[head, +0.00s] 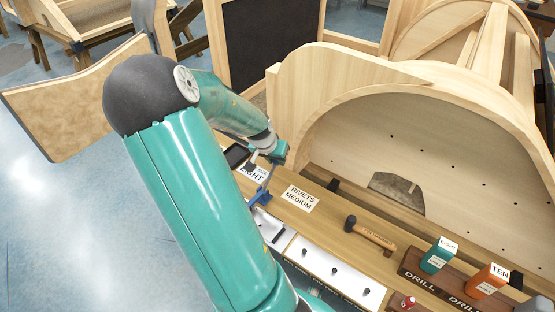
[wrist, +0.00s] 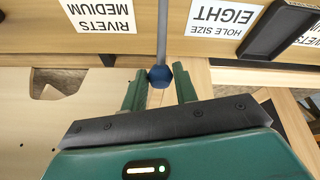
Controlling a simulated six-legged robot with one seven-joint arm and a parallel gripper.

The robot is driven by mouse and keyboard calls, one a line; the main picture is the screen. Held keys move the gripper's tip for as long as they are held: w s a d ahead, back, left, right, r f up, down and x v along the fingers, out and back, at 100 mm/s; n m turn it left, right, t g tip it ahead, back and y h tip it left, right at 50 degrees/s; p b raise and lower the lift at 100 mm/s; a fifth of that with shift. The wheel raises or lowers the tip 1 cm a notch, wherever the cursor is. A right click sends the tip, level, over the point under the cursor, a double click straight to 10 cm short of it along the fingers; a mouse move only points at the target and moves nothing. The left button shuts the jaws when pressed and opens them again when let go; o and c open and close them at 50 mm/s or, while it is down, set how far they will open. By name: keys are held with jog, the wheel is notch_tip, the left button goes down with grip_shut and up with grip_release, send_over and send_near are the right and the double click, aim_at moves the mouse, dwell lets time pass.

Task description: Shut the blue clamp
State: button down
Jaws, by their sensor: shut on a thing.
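The blue clamp (head: 261,196) is on the front edge of the wooden workbench in the head view, below my gripper (head: 274,156). In the wrist view, a grey rod (wrist: 161,35) ends in a dark blue ball (wrist: 160,76), which looks like the clamp's handle. My gripper (wrist: 158,88) has a green finger on each side of this ball and is shut on it. The clamp's jaw is small in the head view, and I cannot tell whether it is open or closed.
Labels for medium rivets (head: 300,198) and hole size eight (wrist: 223,17) lie on the bench. A black tray (wrist: 283,32) is beside them. A hammer (head: 370,234), a green drill box (head: 439,255) and an orange one (head: 487,281) are to the right. A curved wooden frame (head: 430,135) stands behind.

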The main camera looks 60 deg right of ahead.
jog(key=shift+w+a+f, duration=0.15)
jog(key=shift+w+a, duration=0.05)
jog(key=shift+a, duration=0.4)
jog(key=c, duration=1.1)
grip_release()
jog(key=shift+d, duration=0.1)
jog(key=shift+s, duration=0.1)
jog(key=shift+r, duration=0.4)
jog(key=s+v, duration=0.1)
jog(key=v, duration=1.2)
jog(key=shift+w, duration=0.45)
jog(key=shift+r, duration=0.15)
